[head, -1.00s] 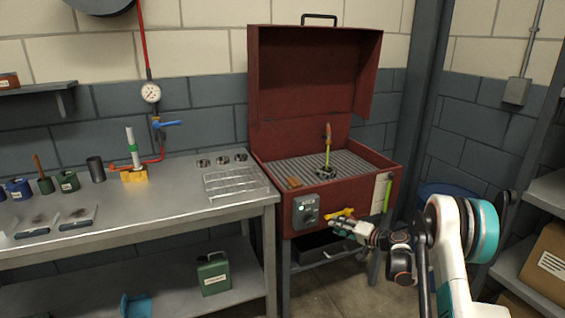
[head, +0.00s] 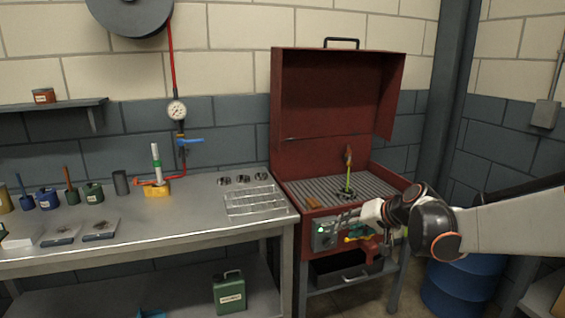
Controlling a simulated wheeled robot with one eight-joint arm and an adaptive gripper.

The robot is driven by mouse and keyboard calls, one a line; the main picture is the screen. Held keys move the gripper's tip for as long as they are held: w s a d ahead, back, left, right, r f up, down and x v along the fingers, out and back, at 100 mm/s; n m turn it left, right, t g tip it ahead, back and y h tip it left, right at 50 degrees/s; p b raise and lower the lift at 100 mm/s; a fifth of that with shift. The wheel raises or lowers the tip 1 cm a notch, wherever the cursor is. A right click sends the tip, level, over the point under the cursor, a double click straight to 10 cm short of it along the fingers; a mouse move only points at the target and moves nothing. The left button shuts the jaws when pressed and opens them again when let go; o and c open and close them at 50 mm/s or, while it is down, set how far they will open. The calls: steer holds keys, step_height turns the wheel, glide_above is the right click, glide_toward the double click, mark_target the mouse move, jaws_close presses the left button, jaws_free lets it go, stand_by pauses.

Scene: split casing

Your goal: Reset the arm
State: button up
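My gripper (head: 345,219) is in front of the red parts washer (head: 337,100), near its front panel. My white and dark arm reaches in from the right edge. The fingers are small and partly merge with the grey control box (head: 324,233), so I cannot tell whether they are open or shut. I see no object clearly held. A yellow valve handle (head: 356,238) shows just below the gripper. I cannot tell whether the gripper touches the panel.
The washer's lid stands open over its ribbed tray (head: 300,189). A metal bench (head: 150,232) with a wire rack (head: 252,202) and several small containers is at left. A blue drum (head: 463,285) stands at right, below my arm.

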steer(key=s+a+r+n+h, duration=0.1)
steer(key=s+r, duration=0.1)
steer(key=s, duration=0.6)
steer(key=s+a+r+h, duration=0.1)
steer(key=s+r, duration=0.1)
steer(key=s, duration=0.7)
steer(key=s+d+f+h, duration=0.1)
steer(key=s+f, duration=0.1)
steer(key=s, duration=0.6)
steer(key=s+d+f+n+g+h, duration=0.1)
steer(key=s+d+f+h, duration=0.1)
steer(key=s, duration=0.7)
steer(key=shift+f+h, duration=0.2)
steer(key=shift+h, duration=0.1)
